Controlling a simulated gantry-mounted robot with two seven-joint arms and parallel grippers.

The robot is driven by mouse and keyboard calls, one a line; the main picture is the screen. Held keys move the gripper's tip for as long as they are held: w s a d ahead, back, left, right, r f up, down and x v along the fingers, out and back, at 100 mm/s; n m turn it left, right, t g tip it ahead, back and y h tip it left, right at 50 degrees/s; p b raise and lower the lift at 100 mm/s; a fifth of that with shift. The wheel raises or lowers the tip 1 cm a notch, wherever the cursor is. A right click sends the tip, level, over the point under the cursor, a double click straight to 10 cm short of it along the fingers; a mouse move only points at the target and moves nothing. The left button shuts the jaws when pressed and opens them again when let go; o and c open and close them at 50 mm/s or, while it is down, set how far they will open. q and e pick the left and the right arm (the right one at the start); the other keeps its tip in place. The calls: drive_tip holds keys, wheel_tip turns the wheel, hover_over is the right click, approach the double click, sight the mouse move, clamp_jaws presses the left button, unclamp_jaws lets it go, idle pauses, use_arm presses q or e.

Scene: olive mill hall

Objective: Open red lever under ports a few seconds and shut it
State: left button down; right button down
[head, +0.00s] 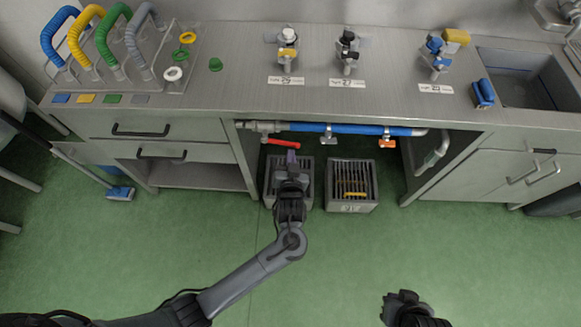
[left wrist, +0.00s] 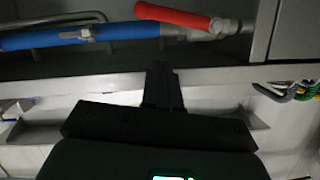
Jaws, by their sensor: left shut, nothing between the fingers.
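The red lever (head: 284,143) sits on a valve at the left end of the blue pipe (head: 350,130) under the counter. It lies roughly along the pipe, its free end pointing right. The lever (left wrist: 172,15) and pipe (left wrist: 120,32) also show at the top of the left wrist view. My left gripper (head: 291,157) is shut and empty, just below the lever's free end in the head view. In the left wrist view its fingertips (left wrist: 161,70) show apart from the lever. My right gripper (head: 402,298) is low at the bottom; its fingers are unclear.
Two grated floor bins (head: 352,185) stand below. Several labelled taps (head: 288,48) stand on the counter (head: 235,70). Drawers (head: 160,127) flank the opening on the left and a cabinet (head: 500,165) on the right.

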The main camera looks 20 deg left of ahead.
sight(281, 142)
use_arm(q)
drive_tip(key=w+a+f+b, duration=0.2)
drive_tip(key=w+f, duration=0.2)
drive_tip(key=w, duration=0.1)
drive_tip(key=shift+w+a+f+b, duration=0.3)
drive_tip(key=shift+a, duration=0.1)
